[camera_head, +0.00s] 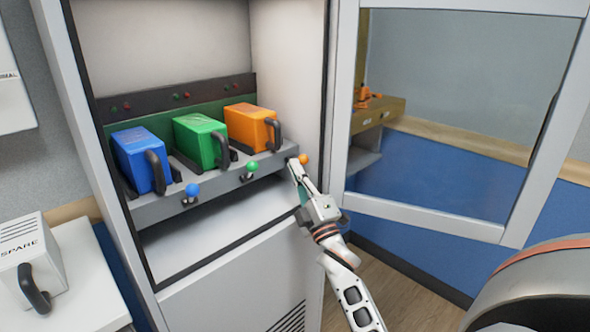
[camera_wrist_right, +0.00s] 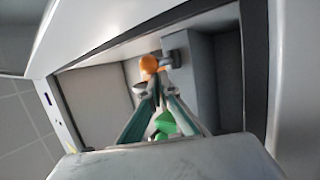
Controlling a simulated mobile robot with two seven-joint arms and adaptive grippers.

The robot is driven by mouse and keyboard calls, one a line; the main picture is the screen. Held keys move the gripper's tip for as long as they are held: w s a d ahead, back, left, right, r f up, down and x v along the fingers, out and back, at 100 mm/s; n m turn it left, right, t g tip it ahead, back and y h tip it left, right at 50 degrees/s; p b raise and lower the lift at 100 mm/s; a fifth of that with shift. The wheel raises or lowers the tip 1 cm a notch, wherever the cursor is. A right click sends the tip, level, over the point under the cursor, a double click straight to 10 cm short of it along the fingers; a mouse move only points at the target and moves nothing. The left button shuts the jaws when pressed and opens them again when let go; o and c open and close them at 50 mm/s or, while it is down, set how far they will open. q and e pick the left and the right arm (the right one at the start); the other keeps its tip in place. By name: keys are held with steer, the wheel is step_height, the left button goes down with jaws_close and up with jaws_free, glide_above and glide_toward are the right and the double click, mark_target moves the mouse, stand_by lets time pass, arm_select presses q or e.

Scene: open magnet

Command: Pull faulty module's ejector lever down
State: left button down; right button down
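Three modules sit side by side in the open cabinet: blue (camera_head: 140,158), green (camera_head: 199,143) and orange (camera_head: 250,125), each with a dark handle. Below them, along the shelf's front edge, are ball knobs: the blue knob (camera_head: 192,189), the green knob (camera_head: 253,167) and the orange knob (camera_head: 304,159). My right gripper (camera_head: 294,166) is at the orange knob, its narrow fingers close together. In the right wrist view, the orange knob (camera_wrist_right: 149,63) shows just beyond the nearly meeting fingertips (camera_wrist_right: 149,87); a grip on its lever is not clear. My left gripper is out of view.
Small red and green lights (camera_head: 181,96) lie on a dark strip above the modules; which module is faulty is unclear. The glazed cabinet door (camera_head: 470,224) stands open at the right. A white SPARE module (camera_head: 30,262) sits on a side surface at the left.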

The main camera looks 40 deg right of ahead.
steer(key=shift+d+f, duration=0.1)
steer(key=shift+f, duration=0.5)
stand_by(0.5)
steer(key=shift+w, duration=0.1)
stand_by(0.4)
stand_by(0.7)
stand_by(0.6)
steer(key=shift+f, duration=0.1)
steer(key=shift+s+f, duration=0.2)
steer(key=shift+s, duration=0.15)
steer(key=v, duration=0.6)
steer(key=shift+s+a, duration=0.2)
steer(key=shift+s, duration=0.1)
steer(key=shift+f, duration=0.1)
